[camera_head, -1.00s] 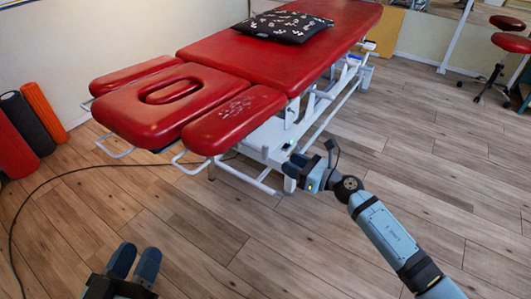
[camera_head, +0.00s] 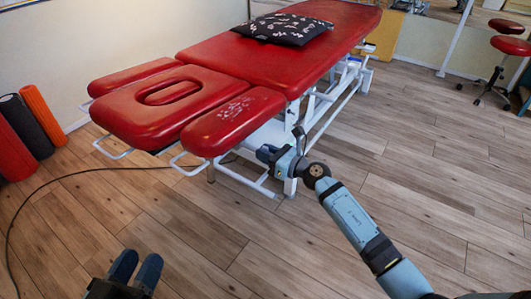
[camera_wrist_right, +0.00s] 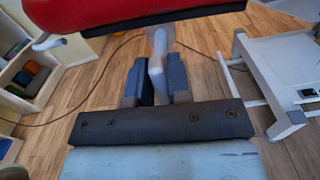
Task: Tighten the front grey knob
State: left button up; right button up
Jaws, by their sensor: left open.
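The red treatment couch (camera_head: 230,75) stands on a white frame (camera_head: 250,183). In the right wrist view a pale grey upright piece (camera_wrist_right: 157,68), apparently the grey knob, stands between the fingertips of my right gripper (camera_wrist_right: 160,80). The fingers are apart, one on each side of it; I cannot tell whether they touch it. In the head view my right gripper (camera_head: 268,154) is under the near right armrest pad (camera_head: 232,122), and the knob is hidden there. My left gripper (camera_head: 135,269) is open and empty over the floor at the bottom left.
The pad's red underside (camera_wrist_right: 120,12) is close above my right gripper. White frame parts (camera_wrist_right: 262,80) stand to its right. A dark cable (camera_head: 45,185) crosses the floor. Foam rollers (camera_head: 25,125) stand by the left wall.

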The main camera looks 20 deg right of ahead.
grip_shut()
jog(key=shift+r+m+p, duration=0.15)
jog(key=shift+m+p, duration=0.55)
jog(key=shift+p, duration=0.2)
pick_arm(q)
notch_tip(320, 180, up, 7)
jog(key=t+p, duration=0.3)
pick_arm(e)
jog(key=m, duration=0.3)
jog(key=shift+d, duration=0.1)
jog(key=m+p, duration=0.3)
jog(key=m, duration=0.2)
jog(key=shift+w+d, duration=0.1)
jog(key=m+p, duration=0.2)
jog(key=m, duration=0.1)
jog(key=m+p, duration=0.2)
jog(key=shift+f, duration=0.25)
pick_arm(q)
jog(key=s+a+f+g+y+p, duration=0.1)
jog(key=a+f+g+y, duration=0.1)
jog(key=f, duration=0.4)
jog(key=s+a+f+n+g+y+p, duration=0.1)
jog(key=a+f+g+y, duration=0.2)
jog(key=f, duration=0.3)
jog(key=shift+s+a+f+g, duration=0.3)
jog(key=shift+a+g, duration=0.25)
jog(key=shift+g, duration=0.35)
pick_arm(e)
jog(key=shift+f+m, duration=0.2)
jog(key=shift+m, duration=1.5)
